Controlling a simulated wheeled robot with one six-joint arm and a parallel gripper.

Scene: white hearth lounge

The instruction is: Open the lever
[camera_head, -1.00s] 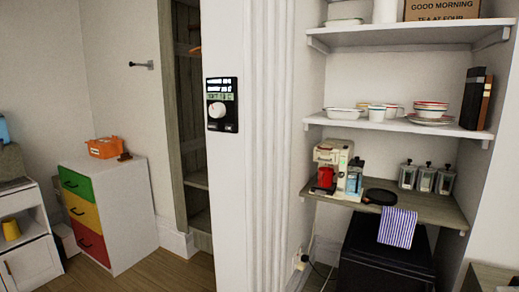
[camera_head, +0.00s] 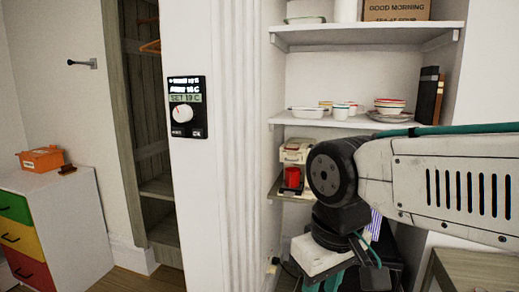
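A dark lever-like handle (camera_head: 83,63) sticks out from the white wall at the upper left, left of the open wardrobe. It is small, and its exact setting cannot be read. My gripper (camera_head: 325,283) hangs at the lower middle under my arm's wrist, in front of the shelf alcove and well to the right of the handle. Only its teal upper parts show at the picture's bottom edge. Its fingertips are out of sight, so its opening cannot be told.
A thermostat (camera_head: 186,106) with a white dial is on the wall pillar. A cream coffee machine (camera_head: 297,150) with a red part stands in the alcove, partly behind my arm. A drawer cabinet (camera_head: 70,220) with an orange box (camera_head: 41,159) stands at left.

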